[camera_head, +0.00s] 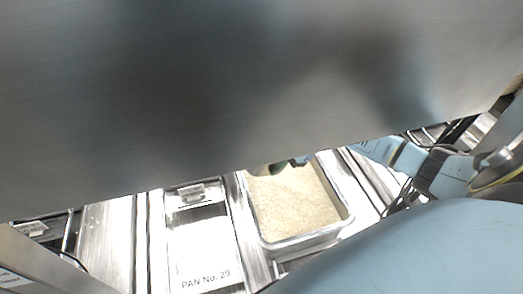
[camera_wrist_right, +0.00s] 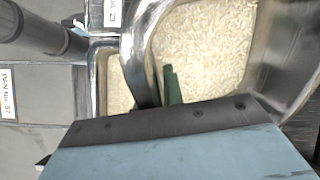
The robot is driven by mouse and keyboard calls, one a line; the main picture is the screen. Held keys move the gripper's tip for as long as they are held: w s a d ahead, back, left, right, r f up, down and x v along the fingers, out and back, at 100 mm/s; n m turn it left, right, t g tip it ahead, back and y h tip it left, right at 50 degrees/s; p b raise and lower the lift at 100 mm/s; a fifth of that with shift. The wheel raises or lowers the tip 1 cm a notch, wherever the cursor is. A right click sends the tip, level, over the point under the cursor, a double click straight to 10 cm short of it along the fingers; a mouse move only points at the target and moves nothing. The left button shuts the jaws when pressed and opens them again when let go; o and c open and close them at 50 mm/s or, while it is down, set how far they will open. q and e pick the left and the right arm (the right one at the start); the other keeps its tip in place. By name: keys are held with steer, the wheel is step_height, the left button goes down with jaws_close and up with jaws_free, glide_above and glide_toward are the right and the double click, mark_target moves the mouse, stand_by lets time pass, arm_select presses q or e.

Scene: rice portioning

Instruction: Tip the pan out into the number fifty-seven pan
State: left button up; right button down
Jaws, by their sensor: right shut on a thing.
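A metal pan of rice (camera_head: 345,214) shows in the head view, right of centre. In the right wrist view the held pan (camera_wrist_right: 283,52) is large and close, with rice across its floor. My right gripper (camera_wrist_right: 158,85) is shut on its wall, one green fingertip inside against the rice; in the head view the gripper (camera_head: 280,167) is partly hidden at the pan's far edge. A "PAN No. 57" label (camera_wrist_right: 8,95) lies at the left of the wrist view, near a second container with rice (camera_wrist_right: 117,85), mostly hidden below the held pan. My left gripper is not in view.
A large metal panel (camera_head: 200,90) blocks the upper head view. A plate marked "PAN No. 29" (camera_head: 205,255) lies left of the rice pan. A grey cylindrical bar (camera_wrist_right: 40,32) crosses the wrist view's upper left. My blue arm covers the head view's lower right.

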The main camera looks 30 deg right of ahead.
steer(key=shift+r+y+b, duration=0.3)
steer(key=shift+r+y, duration=0.3)
steer(key=shift+y, duration=0.1)
steer(key=shift+w+r+y+b, duration=0.15)
steer(key=shift+y+b, duration=0.25)
steer(key=shift+b, duration=0.25)
steer(key=r+y+b, duration=0.1)
steer(key=b, duration=0.2)
steer(key=d+r+y+b, duration=0.1)
steer(key=y+b, duration=0.1)
steer(key=b, duration=0.2)
steer(key=shift+d+r+m+y, duration=0.15)
steer(key=shift+r+m+y, duration=0.15)
steer(key=shift+r, duration=0.1)
steer(key=shift+s+d+r+y+p, duration=0.1)
steer(key=shift+s+r+y+p, duration=0.1)
steer(key=shift+r+y+p, duration=0.25)
steer(key=shift+d+r+y+p, duration=0.4)
steer(key=shift+r+y, duration=0.35)
steer(key=shift+y, duration=0.1)
steer(key=shift+d+r+m+t+y+b, duration=0.25)
steer(key=shift+d+r+y, duration=0.25)
steer(key=shift+y, duration=0.4)
steer(key=shift+d+r+m+t+y+b, duration=0.15)
steer(key=shift+d+r+t+y, duration=0.25)
steer(key=shift+y, duration=0.5)
steer(key=shift+d, duration=0.15)
